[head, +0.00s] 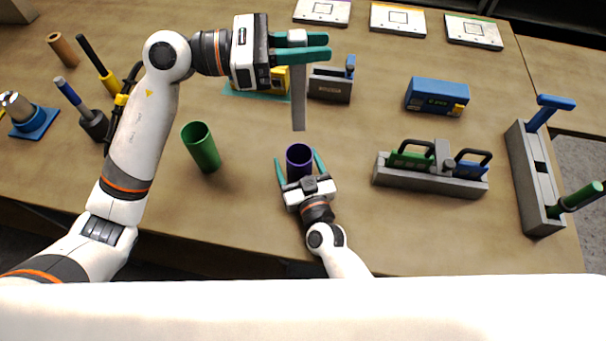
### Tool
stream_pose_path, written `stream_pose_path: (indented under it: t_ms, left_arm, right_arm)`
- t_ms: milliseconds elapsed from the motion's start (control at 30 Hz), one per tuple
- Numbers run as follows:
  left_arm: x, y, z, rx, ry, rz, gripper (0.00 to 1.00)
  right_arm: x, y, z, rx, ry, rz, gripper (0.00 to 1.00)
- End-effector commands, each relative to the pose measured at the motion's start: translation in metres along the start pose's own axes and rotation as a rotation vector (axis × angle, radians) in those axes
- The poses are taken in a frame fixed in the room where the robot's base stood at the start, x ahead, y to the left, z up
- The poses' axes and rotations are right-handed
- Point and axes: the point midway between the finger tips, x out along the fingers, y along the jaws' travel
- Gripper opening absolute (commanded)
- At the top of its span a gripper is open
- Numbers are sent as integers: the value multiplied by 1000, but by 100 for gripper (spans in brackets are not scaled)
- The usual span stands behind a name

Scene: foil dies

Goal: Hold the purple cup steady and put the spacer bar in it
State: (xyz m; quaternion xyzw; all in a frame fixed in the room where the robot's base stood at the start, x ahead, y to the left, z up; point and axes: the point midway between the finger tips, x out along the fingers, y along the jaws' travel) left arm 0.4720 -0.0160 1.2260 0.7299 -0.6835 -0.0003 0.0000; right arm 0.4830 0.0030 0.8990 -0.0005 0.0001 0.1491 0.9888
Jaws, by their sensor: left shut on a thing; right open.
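The purple cup (299,155) stands upright on the table, near the middle front. My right gripper (297,163) is open, with one teal finger on each side of the cup; I cannot tell whether they touch it. The spacer bar (298,98) is a long grey bar, hanging roughly upright. My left gripper (316,48) is shut on its upper end, above the table and beyond the cup. The bar's lower end appears just above the cup's mouth in the picture and is outside it.
A green cup (203,148) stands left of the purple cup. A grey holder with green and blue handled pieces (428,176) lies to the right. A blue box (437,95) and a grey block (331,86) stand farther back. Table between the cups is clear.

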Motion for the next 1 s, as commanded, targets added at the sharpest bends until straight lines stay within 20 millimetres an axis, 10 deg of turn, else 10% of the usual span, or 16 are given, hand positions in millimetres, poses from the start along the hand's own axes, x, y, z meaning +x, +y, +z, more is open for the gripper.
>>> stream_pose_path:
  t_ms: [367, 667, 1000]
  left_arm:
    - [0, 0, -1, 1, 2, 0, 0]
    - [0, 0, -1, 1, 2, 0, 0]
    - [0, -3, 10, -3, -12, -188, 0]
  right_arm:
    - [6, 0, 0, 1, 1, 0, 76]
    - [5, 0, 0, 1, 1, 0, 27]
    - [5, 0, 0, 1, 1, 0, 26]
